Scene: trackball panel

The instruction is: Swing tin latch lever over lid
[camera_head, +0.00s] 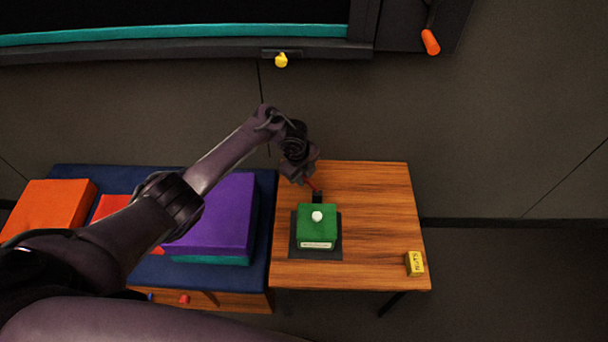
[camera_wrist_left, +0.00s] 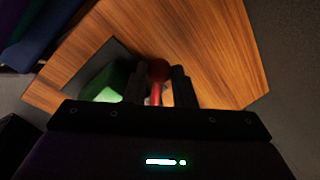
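The green tin (camera_head: 317,236) with a white knob (camera_head: 317,216) on its lid stands on a dark mat (camera_head: 331,254) on the wooden table (camera_head: 380,200). A red latch lever (camera_head: 315,187) rises behind the tin. My left gripper (camera_head: 306,179) is at this lever, at the tin's back left. In the left wrist view the lever's red ball end (camera_wrist_left: 158,70) and stem show between the two fingers of my left gripper (camera_wrist_left: 159,78). The fingers look apart, with gaps beside the stem. Part of the green tin (camera_wrist_left: 108,80) shows left of them. My right gripper is not in view.
A yellow labelled block (camera_head: 414,263) stands at the table's front right. To the left, a dark blue surface (camera_head: 262,222) holds a purple box (camera_head: 225,215) and an orange box (camera_head: 50,208), under my left arm. The table right of the tin is clear.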

